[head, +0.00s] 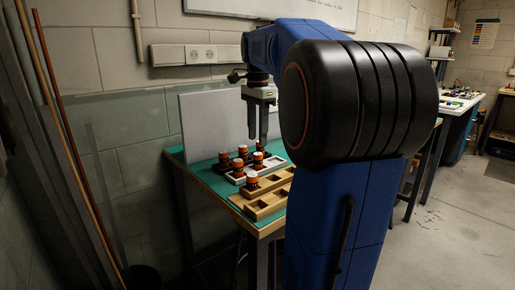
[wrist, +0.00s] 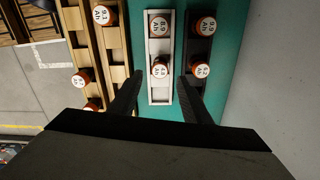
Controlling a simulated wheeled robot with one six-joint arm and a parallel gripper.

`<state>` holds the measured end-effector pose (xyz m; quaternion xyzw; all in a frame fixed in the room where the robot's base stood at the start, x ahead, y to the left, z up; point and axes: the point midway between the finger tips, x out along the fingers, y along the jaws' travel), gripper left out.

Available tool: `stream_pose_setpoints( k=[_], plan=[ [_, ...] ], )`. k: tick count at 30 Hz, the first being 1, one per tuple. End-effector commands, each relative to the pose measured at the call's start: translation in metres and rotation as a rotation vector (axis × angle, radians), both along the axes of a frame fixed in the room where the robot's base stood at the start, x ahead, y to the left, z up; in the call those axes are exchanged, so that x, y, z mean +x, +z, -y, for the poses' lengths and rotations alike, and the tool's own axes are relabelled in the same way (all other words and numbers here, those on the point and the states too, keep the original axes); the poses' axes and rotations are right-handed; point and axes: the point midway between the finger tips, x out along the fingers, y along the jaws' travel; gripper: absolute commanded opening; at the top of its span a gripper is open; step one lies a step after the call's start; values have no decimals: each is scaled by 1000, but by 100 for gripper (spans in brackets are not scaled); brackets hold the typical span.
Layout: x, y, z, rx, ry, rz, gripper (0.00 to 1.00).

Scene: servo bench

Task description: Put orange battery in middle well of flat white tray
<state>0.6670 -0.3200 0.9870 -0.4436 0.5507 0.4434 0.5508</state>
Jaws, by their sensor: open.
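The flat white tray (wrist: 151,90) lies on the green bench mat in the wrist view. An orange battery with a white top marked Ah (wrist: 160,68) stands in it near the middle, and a second one (wrist: 160,25) stands toward its far end. The near end of the tray looks empty. My gripper (wrist: 158,78) is open, its fingers on either side of the nearer battery's line and apart from it. In the head view my gripper (head: 264,138) points down above the batteries. Contact with any battery cannot be told.
A dark tray (wrist: 197,48) with two similar batteries (wrist: 204,26) (wrist: 201,69) lies right of the white tray. Wooden trays (wrist: 118,50) with several batteries lie to the left.

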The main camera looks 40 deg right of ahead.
Motion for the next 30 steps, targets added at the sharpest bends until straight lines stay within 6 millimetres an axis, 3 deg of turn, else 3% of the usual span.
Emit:
stream_pose_setpoints(
  k=[3, 10, 30],
  plan=[
    [1, 21, 0, 0, 0, 1, 44],
    [0, 43, 0, 0, 0, 0, 44],
    [0, 47, 0, 0, 0, -1, 44]
  ],
)
